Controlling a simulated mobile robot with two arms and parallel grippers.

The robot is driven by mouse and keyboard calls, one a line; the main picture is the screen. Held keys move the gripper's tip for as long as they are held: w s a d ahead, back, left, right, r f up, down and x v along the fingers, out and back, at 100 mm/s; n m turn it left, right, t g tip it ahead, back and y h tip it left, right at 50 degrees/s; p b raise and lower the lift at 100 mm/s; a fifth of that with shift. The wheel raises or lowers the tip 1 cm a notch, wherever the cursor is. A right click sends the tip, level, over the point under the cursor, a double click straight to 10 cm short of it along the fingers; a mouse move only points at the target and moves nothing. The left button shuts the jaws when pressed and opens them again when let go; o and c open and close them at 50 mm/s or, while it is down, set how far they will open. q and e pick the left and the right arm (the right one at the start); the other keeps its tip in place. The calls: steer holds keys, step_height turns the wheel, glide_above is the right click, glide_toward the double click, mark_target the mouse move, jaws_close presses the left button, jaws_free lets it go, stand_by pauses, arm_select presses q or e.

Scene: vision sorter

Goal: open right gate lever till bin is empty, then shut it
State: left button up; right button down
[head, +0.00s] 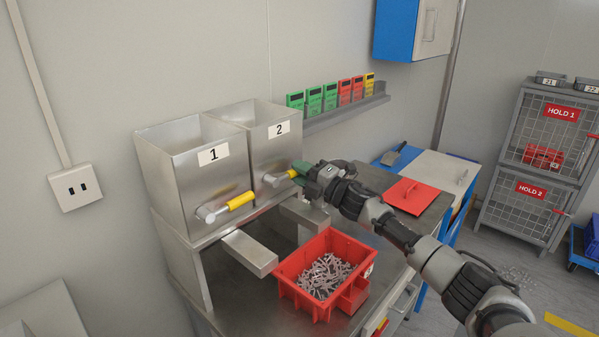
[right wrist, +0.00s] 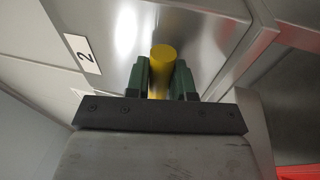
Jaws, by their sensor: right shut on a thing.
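Two steel bins stand side by side, bin 1 (head: 190,172) on the left and bin 2 (head: 262,150) on the right. Bin 2 has the right gate lever with a yellow handle (head: 293,174); its yellow end also shows in the right wrist view (right wrist: 163,57). My right gripper (head: 301,171) is shut on this handle, with green fingers on both sides of it (right wrist: 161,80). The left gate lever (head: 240,201) on bin 1 is free. A red crate (head: 285,282) below holds many metal parts (head: 325,274). The inside of bin 2 is hidden. My left gripper is not in view.
Steel chutes (head: 250,252) jut out under the bins, above the steel bench. A red clipboard-like sheet (head: 411,196) lies to the right. A wall rack (head: 345,113) holds green, red and yellow cards. Mesh cages (head: 540,140) stand at the far right.

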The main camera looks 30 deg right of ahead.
steer(key=shift+f, duration=0.1)
steer(key=c, duration=1)
jaws_free()
steer(key=shift+o, duration=0.2)
steer(key=b+v, duration=0.3)
steer(key=v, duration=0.8)
steer(key=shift+w, duration=0.1)
